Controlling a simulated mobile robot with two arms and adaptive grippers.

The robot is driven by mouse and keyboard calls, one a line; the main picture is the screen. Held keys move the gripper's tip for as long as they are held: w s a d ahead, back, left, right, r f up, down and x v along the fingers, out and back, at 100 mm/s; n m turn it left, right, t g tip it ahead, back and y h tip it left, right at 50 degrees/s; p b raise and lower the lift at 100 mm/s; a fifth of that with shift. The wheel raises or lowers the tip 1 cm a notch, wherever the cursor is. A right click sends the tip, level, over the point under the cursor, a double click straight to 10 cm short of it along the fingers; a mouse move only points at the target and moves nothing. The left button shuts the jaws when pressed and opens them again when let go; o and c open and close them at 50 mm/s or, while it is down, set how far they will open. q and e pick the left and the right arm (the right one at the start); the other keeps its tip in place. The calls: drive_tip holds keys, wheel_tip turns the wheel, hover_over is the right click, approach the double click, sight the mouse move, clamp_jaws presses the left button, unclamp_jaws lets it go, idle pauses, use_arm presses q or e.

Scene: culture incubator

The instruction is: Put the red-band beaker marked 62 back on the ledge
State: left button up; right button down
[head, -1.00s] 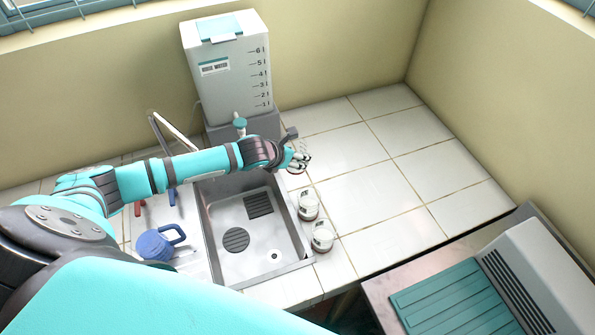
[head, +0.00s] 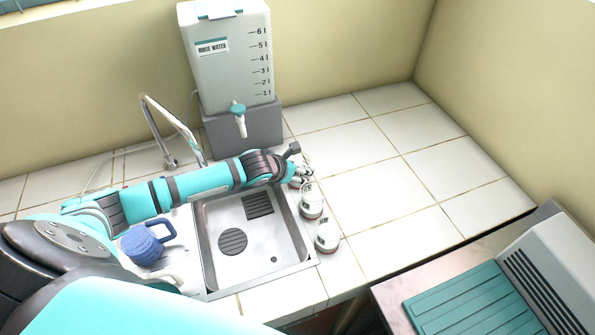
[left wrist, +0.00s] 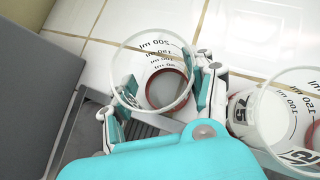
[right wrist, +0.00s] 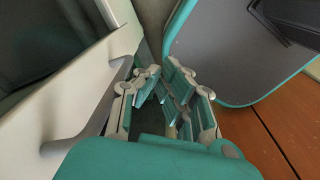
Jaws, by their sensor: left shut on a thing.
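My left gripper (head: 301,176) is at the right rim of the sink, near its back corner. In the left wrist view it (left wrist: 165,88) is shut on a clear beaker (left wrist: 150,60) with black volume marks and a red band near the base. The number on this beaker does not show. I cannot tell whether its base touches the white tiles. A second red-banded beaker, marked 75 (left wrist: 245,108), stands close on the right. My right gripper (right wrist: 164,85) is empty, with a narrow gap between its fingers.
Two beakers (head: 311,203) (head: 326,238) stand in line along the sink's right edge. The sink (head: 265,252) is empty. A rinse water tank (head: 225,60) stands behind, and a blue jug (head: 142,246) is at left. The tiled counter (head: 385,205) to the right is clear.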

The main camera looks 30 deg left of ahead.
use_arm(q)
drive_tip(key=shift+f, duration=0.15)
drive_tip(key=o, duration=1.3)
drive_tip(key=shift+r, duration=0.2)
drive_tip(key=p+v, duration=1)
drive_tip(key=v, duration=0.2)
drive_tip(key=shift+s, duration=0.15)
drive_tip(key=shift+d+f, duration=0.1)
